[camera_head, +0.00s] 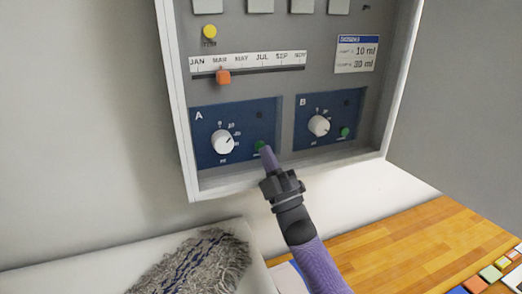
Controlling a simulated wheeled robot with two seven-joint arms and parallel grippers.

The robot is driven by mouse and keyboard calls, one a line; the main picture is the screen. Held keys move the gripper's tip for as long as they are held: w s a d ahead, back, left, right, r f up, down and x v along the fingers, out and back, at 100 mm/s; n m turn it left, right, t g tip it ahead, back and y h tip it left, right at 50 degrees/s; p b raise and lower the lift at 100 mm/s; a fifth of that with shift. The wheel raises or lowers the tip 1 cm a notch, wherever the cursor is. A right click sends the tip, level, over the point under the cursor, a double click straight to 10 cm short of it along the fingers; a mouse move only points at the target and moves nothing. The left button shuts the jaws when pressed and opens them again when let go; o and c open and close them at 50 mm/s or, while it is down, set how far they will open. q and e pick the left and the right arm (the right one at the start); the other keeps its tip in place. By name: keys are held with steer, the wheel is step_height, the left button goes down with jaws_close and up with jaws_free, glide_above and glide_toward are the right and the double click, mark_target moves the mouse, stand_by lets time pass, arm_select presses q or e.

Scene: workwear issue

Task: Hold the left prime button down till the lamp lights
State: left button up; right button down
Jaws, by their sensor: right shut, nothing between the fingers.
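The left blue panel, marked A (206,125), has a white knob (222,142), a green button (260,145) at its lower right and a small dark, unlit lamp (260,115) above that button. My right gripper (266,152) is shut and empty. Its fingertips are at the green button of panel A and cover part of it. I cannot tell whether they touch it or press it in. My left gripper is not in view.
Panel B (345,105) to the right has its own knob (319,125) and green button (345,132). An orange slider (223,77) and a yellow button (210,32) sit above. A grey mop-like bundle (195,265) lies below left; a wooden top (420,245) is below right.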

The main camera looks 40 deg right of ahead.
steer(key=shift+w+r+b, duration=0.1)
steer(key=shift+w+b, duration=0.1)
steer(key=shift+b, duration=0.4)
stand_by(0.8)
stand_by(3.4)
steer(key=shift+f, duration=0.25)
steer(key=shift+s+a+f+p, duration=0.1)
steer(key=shift+s+f+p, duration=0.15)
steer(key=shift+p, duration=0.1)
steer(key=shift+r, duration=0.15)
steer(key=s+p, duration=0.1)
steer(key=s, duration=0.1)
steer(key=s+a+p, duration=0.1)
steer(key=s+p, duration=0.1)
steer(key=shift+s+a, duration=0.15)
steer(key=shift+s, duration=0.25)
